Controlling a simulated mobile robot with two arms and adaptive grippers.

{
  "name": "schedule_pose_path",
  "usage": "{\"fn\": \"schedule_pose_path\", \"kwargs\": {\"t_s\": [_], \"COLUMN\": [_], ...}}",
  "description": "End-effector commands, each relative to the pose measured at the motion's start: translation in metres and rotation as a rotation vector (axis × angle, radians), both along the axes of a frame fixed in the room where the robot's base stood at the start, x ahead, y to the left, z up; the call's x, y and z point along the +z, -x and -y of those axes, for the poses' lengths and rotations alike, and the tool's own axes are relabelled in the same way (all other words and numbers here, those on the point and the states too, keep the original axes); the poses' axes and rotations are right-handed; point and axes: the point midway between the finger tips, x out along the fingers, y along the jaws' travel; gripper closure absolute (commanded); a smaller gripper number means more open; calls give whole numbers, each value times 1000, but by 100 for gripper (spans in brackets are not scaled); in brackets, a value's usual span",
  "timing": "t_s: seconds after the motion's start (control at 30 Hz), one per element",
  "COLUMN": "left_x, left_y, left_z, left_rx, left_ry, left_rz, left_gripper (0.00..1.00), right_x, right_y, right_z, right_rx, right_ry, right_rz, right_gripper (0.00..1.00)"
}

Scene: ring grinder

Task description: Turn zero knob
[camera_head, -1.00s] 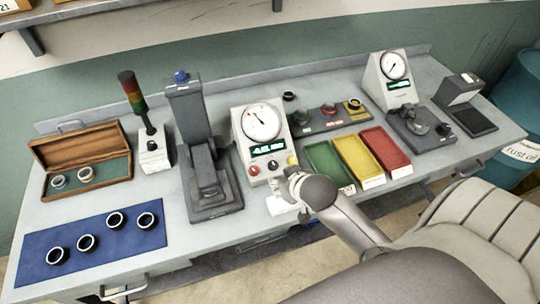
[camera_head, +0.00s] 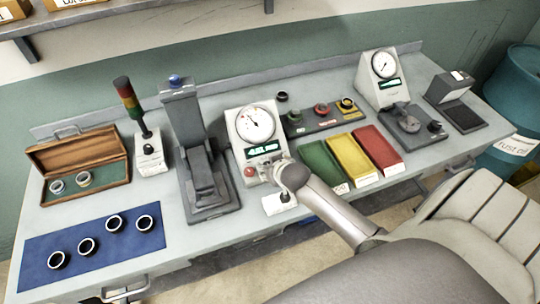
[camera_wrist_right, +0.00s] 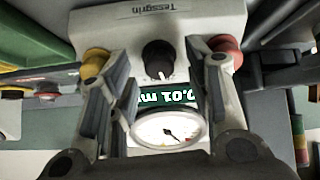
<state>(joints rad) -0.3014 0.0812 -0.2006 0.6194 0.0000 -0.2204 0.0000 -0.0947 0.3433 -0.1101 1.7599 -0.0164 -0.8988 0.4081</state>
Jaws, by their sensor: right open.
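The white gauge unit (camera_head: 235,140) stands mid-bench, with a round dial (camera_head: 255,124) and a green digital display (camera_head: 264,149). The wrist view shows its front upside down, with a black knob (camera_wrist_right: 158,58) between a yellow knob (camera_wrist_right: 95,62) and a red knob (camera_wrist_right: 229,57). No label on the black knob is readable. My right gripper (camera_wrist_right: 156,66) is open, its fingers on either side of the black knob; I cannot tell whether they touch it. In the head view my right gripper (camera_head: 272,172) covers the lower front of the unit, leaving the red knob (camera_head: 250,171) visible. My left gripper is not in view.
A grey press stand (camera_head: 186,130) is close on the left. Green (camera_head: 322,165), yellow (camera_head: 350,152) and red (camera_head: 377,148) trays lie to the right. A blue mat (camera_head: 60,235) with several rings and an open wooden box (camera_head: 80,150) are at far left.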

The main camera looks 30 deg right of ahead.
Motion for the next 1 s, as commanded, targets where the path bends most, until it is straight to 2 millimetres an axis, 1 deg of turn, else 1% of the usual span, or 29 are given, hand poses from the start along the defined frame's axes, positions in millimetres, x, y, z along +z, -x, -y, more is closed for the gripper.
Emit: {"fn": "schedule_pose_path", "kwargs": {"t_s": [0.2, 0.47, 0.8, 0.83, 0.93, 1.0], "left_x": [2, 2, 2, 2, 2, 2], "left_y": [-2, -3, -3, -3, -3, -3], "left_z": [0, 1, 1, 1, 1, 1], "left_rx": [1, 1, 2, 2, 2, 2], "left_ry": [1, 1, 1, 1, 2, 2], "left_rz": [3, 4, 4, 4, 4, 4], "left_gripper": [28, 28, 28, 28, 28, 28], "right_x": [-6, -6, -6, -6, -6, -5], "right_y": [-6, -6, -6, -6, -6, -6], "right_z": [1, 1, 1, 1, 2, 2], "right_rx": [0, 0, 0, 0, 18, 60], "right_ry": [0, 0, 0, 0, 15, 48], "right_rz": [0, 0, 0, 0, -4, -10], "right_gripper": [54, 54, 98, 100, 100, 100]}}
